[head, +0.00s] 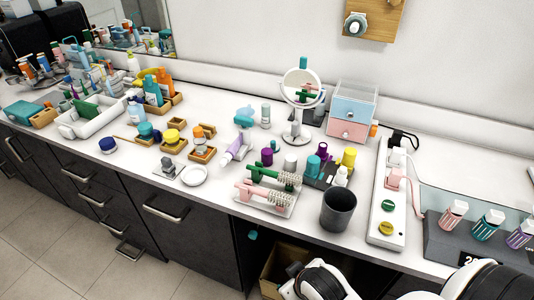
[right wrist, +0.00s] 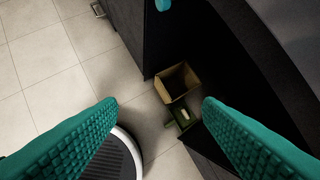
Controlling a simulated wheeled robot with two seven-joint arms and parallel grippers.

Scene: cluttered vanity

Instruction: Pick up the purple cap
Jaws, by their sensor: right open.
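A small dark purple cap-like cylinder (head: 267,156) stands on the white counter in the head view, near the middle, left of a white cylinder. Another purple top (head: 321,148) shows among the bottles in the dark tray to its right. In the right wrist view my right gripper (right wrist: 155,105) is open, its two teal ridged fingers wide apart with nothing between them. It points down at the floor and the space under the counter, away from the purple cap. My left gripper is not in view.
A round mirror (head: 299,90) stands behind the purple cylinder. A pink and green brush rack (head: 266,206) lies in front, with a dark grey cup (head: 338,210) to the right. An open box (right wrist: 177,82) sits on the floor below.

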